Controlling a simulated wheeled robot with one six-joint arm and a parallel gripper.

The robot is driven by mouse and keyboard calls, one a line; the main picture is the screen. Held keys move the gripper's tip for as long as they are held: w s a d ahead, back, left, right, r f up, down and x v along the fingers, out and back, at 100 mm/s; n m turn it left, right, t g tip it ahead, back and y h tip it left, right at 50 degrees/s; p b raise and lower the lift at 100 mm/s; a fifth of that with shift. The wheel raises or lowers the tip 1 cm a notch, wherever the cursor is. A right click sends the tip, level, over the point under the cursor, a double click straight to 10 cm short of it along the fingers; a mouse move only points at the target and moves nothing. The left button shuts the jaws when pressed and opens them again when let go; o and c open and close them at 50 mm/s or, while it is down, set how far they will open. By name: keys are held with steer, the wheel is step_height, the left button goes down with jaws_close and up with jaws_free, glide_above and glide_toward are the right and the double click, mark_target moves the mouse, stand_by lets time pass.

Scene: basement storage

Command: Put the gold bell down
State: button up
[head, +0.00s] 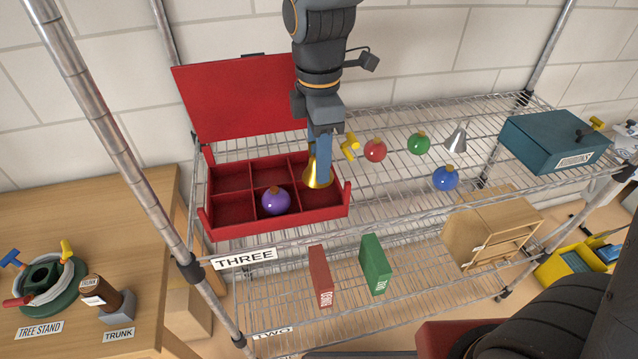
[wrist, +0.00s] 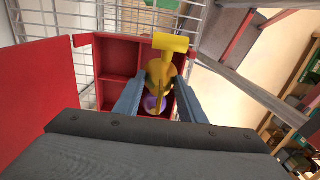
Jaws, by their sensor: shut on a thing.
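My gripper (head: 320,152) points down over the right end of the open red box (head: 273,230) and is shut on the gold bell (head: 317,175). In the wrist view the bell (wrist: 157,76) sits between the two blue fingers, partly in front of a purple ball (wrist: 153,104). In the head view the bell overlaps the right-hand compartments; I cannot tell whether it touches the box. The purple ball (head: 275,201) lies in the front middle compartment. A yellow T-shaped piece (head: 350,146) shows just right of the fingers; what it is attached to is unclear.
The red lid (head: 238,98) stands open behind the box. Red (head: 375,151), green (head: 419,142) and blue (head: 446,178) balls and a silver bell (head: 457,139) are on the wire shelf to the right. A teal box (head: 545,148) stands farther right.

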steer(key=shift+f+p, duration=0.65)
steer(key=shift+f, duration=3.05)
steer(key=shift+o, duration=1.3)
steer(key=shift+f, duration=0.1)
steer(key=shift+o, duration=0.9)
steer(key=shift+r, duration=0.55)
step_height(320, 180, up, 11)
steer(key=b, duration=0.2)
steer(key=shift+r+b, duration=0.1)
steer(key=shift+b, duration=0.2)
